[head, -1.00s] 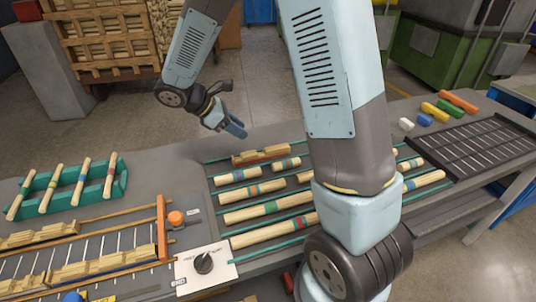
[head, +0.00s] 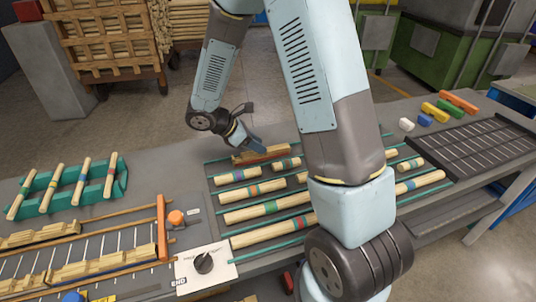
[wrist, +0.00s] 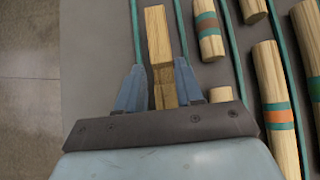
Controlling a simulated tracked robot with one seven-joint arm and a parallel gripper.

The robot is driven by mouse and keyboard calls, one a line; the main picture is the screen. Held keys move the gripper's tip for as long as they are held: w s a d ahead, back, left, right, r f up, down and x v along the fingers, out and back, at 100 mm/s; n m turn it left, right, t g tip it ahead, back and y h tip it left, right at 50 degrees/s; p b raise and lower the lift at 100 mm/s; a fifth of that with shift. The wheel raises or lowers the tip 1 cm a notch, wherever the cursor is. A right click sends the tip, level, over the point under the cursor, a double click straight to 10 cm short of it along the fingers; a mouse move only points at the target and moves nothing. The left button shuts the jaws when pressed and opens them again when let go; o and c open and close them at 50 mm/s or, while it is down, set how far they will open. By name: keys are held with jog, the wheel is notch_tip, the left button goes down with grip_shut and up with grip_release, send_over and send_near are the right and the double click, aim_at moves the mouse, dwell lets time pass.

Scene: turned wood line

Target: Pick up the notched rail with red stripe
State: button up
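A notched wooden rail (head: 268,153) lies at the back edge of the slatted rack on the bench. Its notched shape also shows in the wrist view (wrist: 158,35), running away between my fingers. I cannot make out a clear red stripe on it there. My gripper (wrist: 160,64) is open, with one blue finger on each side of the rail and small gaps visible. In the head view my gripper (head: 257,144) is at the rail's upper side, coming from behind. How deep the fingers reach is hard to tell.
Striped round dowels (head: 250,191) lie in rows in front of the rail, close to my right finger in the wrist view. Teal dividers (wrist: 180,25) run between rows. A teal stand (head: 108,185) with dowels is at left. A dark slatted tray (head: 470,150) is at right.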

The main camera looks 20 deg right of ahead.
jog(key=shift+x, duration=2.35)
jog(key=shift+s, duration=0.1)
jog(key=shift+c, duration=0.2)
grip_shut()
